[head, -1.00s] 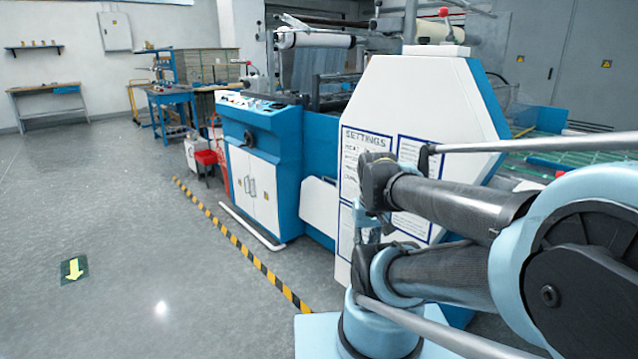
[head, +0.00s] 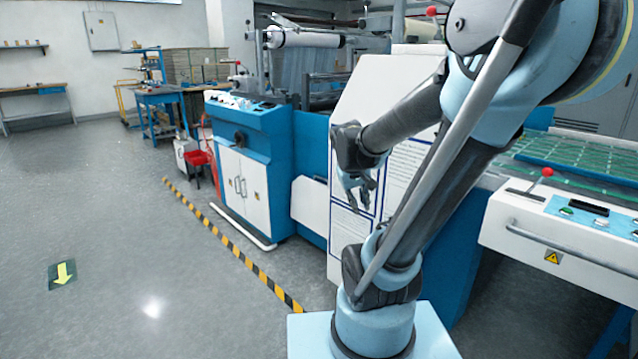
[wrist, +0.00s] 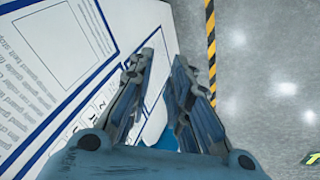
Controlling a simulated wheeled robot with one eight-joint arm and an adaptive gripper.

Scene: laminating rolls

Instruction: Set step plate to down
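A low white bar (head: 242,228) runs along the floor at the foot of the blue and white cabinet (head: 247,165); it may be the step plate, but I cannot tell for sure. It looks level and close to the floor. My gripper (head: 358,203) hangs pointing down in front of the white side panel with the printed sheets, to the right of and well apart from the bar. In the wrist view my gripper (wrist: 163,62) has its two fingers apart with nothing between them. The bar cannot be made out in the wrist view.
A black and yellow floor stripe (head: 232,245) runs along the machine's front. The grey floor left of it is clear. A control box (head: 560,225) with a red-knobbed lever stands at the right.

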